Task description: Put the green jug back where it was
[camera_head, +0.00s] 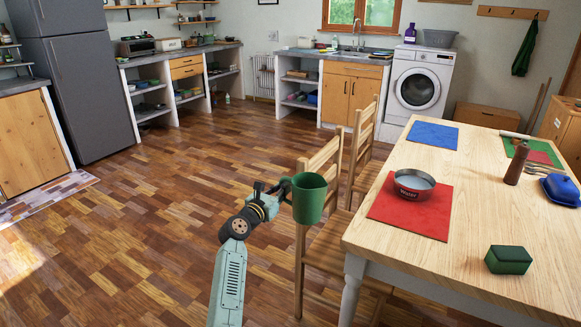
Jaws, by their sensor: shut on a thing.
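The green jug (309,199) is in the air left of the wooden table (487,187), in front of a chair back. It looks upright, with its open top showing. My gripper (281,189) is shut on the green jug at its left side, by the handle as far as I can see. The fingertips are small and partly hidden by the jug. My arm comes up from the bottom of the view.
On the table are a bowl marked "Water" (413,184) on a red mat (383,205), a blue mat (432,134), a brown bottle (516,164), a blue butter dish (561,190) and a green box (508,260). Two chairs (329,246) stand along its left side. The floor (170,210) at left is clear.

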